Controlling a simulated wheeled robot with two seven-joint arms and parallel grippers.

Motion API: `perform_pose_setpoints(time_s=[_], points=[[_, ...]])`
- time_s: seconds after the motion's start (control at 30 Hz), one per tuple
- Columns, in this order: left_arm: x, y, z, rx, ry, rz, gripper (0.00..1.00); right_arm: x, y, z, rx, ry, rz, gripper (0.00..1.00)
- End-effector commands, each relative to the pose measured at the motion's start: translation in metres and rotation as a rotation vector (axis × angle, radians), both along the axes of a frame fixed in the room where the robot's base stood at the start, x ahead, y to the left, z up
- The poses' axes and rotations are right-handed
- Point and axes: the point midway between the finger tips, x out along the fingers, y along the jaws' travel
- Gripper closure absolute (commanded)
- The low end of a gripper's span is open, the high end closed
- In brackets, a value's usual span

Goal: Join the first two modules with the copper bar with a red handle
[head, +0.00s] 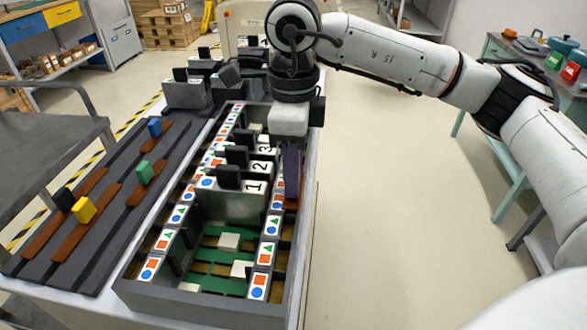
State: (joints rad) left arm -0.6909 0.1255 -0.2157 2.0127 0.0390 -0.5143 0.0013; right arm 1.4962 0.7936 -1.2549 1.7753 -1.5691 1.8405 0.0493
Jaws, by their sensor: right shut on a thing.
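My right gripper (291,192) points down over the right side of the dark open box on the cart. It is shut, and a copper bar (291,204) shows at its fingertips, low by the box's right row of terminals. The bar's handle is hidden between the fingers, so I cannot see its colour. Whether the bar touches the terminals is unclear. White modules marked 1 (256,187), 2 (261,167) and 3 (264,150) stand in a row just left of the fingers, with black grips. My left gripper is not in view.
A dark rack left of the box holds copper bars with blue (154,127), green (145,173), yellow (83,210) and black (63,199) handles. More black-gripped modules (184,92) stand behind. The box's near compartment has a green floor (217,285). Floor to the right is clear.

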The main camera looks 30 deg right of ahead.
Motion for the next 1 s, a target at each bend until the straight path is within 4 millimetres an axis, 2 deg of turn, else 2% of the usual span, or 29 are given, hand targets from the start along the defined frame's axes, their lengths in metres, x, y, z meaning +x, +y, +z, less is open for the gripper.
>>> perform_pose_setpoints(time_s=[0.6, 0.63, 0.73, 1.0], points=[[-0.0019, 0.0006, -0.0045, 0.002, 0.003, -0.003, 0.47, 0.0001, 0.0001, -0.0037, 0.001, -0.001, 0.000, 0.95], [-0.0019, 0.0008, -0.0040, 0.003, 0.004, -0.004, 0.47, 0.0001, 0.0000, -0.0030, 0.001, -0.001, 0.000, 0.69], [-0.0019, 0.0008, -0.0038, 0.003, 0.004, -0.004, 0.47, 0.0001, 0.0001, -0.0027, 0.001, -0.001, 0.000, 0.52], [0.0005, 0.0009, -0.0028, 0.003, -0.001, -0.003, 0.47, 0.0000, 0.0001, -0.0029, 0.000, 0.000, 0.000, 0.51]])
